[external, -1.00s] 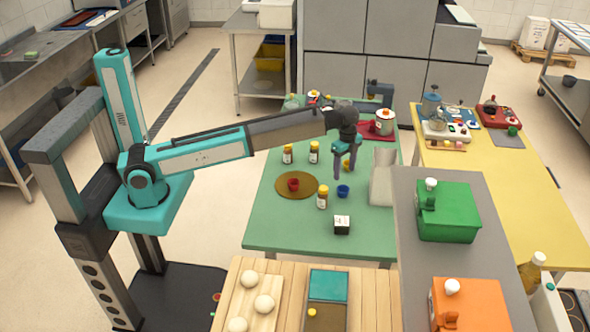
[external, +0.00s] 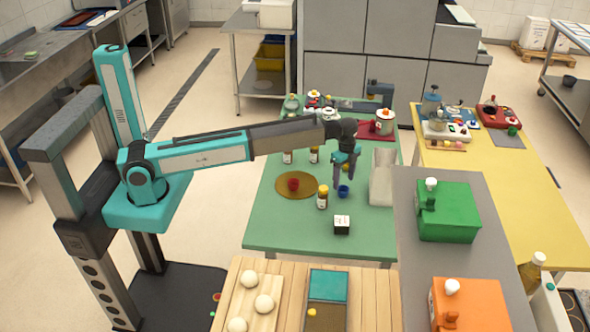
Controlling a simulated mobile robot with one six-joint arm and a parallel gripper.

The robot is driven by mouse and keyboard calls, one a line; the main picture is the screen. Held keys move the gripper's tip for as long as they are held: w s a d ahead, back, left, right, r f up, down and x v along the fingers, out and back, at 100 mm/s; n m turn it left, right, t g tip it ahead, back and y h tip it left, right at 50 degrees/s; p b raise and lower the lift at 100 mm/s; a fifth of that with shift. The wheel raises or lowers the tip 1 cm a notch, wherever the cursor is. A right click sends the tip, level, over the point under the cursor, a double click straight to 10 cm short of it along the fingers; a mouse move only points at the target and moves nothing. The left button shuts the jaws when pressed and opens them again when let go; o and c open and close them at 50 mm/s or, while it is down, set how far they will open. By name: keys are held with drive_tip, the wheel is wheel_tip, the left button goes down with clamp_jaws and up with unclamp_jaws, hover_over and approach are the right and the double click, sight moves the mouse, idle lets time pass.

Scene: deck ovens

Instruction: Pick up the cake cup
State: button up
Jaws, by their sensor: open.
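A small blue cup (external: 343,191) stands on the green table (external: 285,233). A small red cup (external: 293,185) stands on a round brown board (external: 310,184) to its left. I cannot tell from the picture which of the two is the cake cup. My gripper (external: 344,179) is open and points down, with its fingertips just above or at the rim of the blue cup. Whether the fingers touch the cup is too small to tell.
A pale upright block (external: 382,180) stands close to the right. More bottles are behind the gripper.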

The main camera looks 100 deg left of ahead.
sight(343, 187)
drive_tip(key=shift+w+f+p, duration=0.1)
drive_tip(key=shift+f+p, duration=0.95)
drive_tip(key=shift+f, duration=1.3)
drive_tip(key=c, duration=1.1)
